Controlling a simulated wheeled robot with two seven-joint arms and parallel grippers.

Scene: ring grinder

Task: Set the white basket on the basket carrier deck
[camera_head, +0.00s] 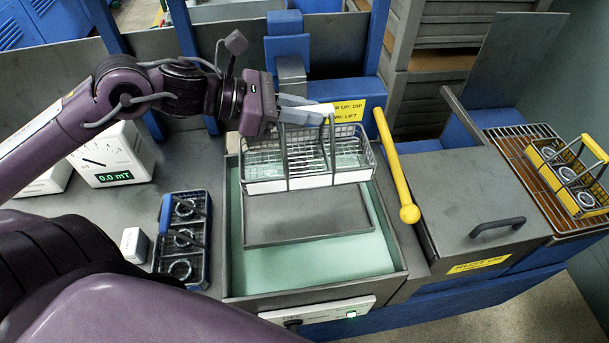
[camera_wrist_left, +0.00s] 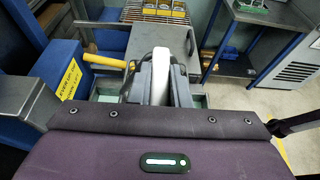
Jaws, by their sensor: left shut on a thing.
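The white basket (camera_head: 308,181), a wire basket with a white front edge and a tall handle, is in the middle of the head view. My left gripper (camera_head: 308,115) is shut on the basket's handle; in the left wrist view a white bar shows between the fingers (camera_wrist_left: 165,80). The grey basket carrier deck (camera_head: 305,217) lies inside the green-lined tank (camera_head: 320,270). The basket looks level over the deck's back part and hides it. I cannot tell for sure whether they touch. My right gripper is not in view.
A yellow-knobbed lever (camera_head: 396,170) stands just right of the tank, beside a grey lidded box (camera_head: 480,200). A yellow basket (camera_head: 570,180) sits on a wire rack at far right. A blue-handled basket of rings (camera_head: 183,240) and a meter (camera_head: 110,155) are left.

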